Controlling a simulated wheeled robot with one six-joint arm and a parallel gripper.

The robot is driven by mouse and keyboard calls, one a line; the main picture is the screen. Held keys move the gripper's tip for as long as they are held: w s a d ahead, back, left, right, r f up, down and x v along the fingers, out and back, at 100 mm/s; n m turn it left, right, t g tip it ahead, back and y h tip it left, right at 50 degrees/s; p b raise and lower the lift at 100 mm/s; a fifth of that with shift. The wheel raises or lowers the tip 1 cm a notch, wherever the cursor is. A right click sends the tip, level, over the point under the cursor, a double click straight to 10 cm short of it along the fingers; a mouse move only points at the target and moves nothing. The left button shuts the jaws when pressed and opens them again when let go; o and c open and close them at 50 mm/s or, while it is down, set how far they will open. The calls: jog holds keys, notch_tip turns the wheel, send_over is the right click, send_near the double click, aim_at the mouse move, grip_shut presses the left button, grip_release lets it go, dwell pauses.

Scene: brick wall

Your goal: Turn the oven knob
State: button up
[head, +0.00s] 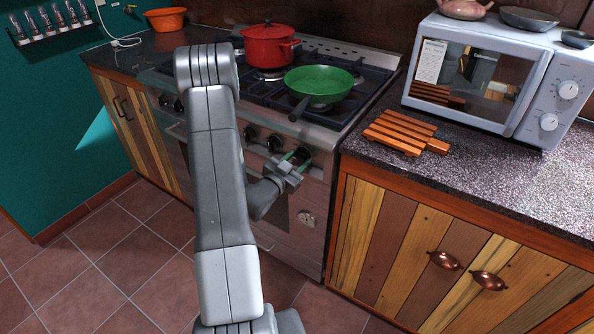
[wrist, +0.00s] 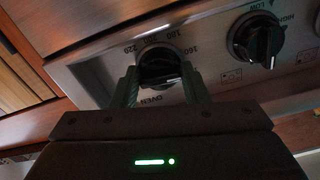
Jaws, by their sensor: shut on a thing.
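The oven knob (wrist: 158,60) is black and round, with numbers and the word OVEN printed around it in the wrist view. My gripper (wrist: 159,75) is shut on this knob, with one green finger on each side of it. In the head view my gripper (head: 293,160) is at the right end of the oven's front panel, and it mostly hides the knob there. The oven (head: 312,190) is steel, with a row of black knobs along its front.
Another black knob (wrist: 257,38) sits close to the right in the wrist view. A green pan (head: 318,80) and a red pot (head: 268,45) stand on the hob. A wooden rack (head: 400,130) and a microwave (head: 480,75) are on the right counter. The tiled floor is clear.

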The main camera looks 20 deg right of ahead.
jog(key=m+b, duration=0.2)
jog(key=b, duration=0.2)
jog(key=m+b, duration=0.2)
jog(key=b, duration=0.1)
jog(key=shift+f+b, duration=0.35)
jog(key=shift+f, duration=0.05)
jog(key=m+b, duration=0.4)
jog(key=b, duration=0.3)
jog(key=shift+w+r+m, duration=0.1)
jog(key=shift+m, duration=0.3)
jog(key=m+b, duration=0.5)
jog(key=b, duration=0.2)
jog(key=shift+r, duration=0.15)
jog(key=shift+r+m+b, duration=0.25)
jog(key=shift+m+b, duration=1.45)
jog(key=shift+b, duration=0.2)
jog(key=o, duration=0.9)
jog(key=shift+o, duration=0.2)
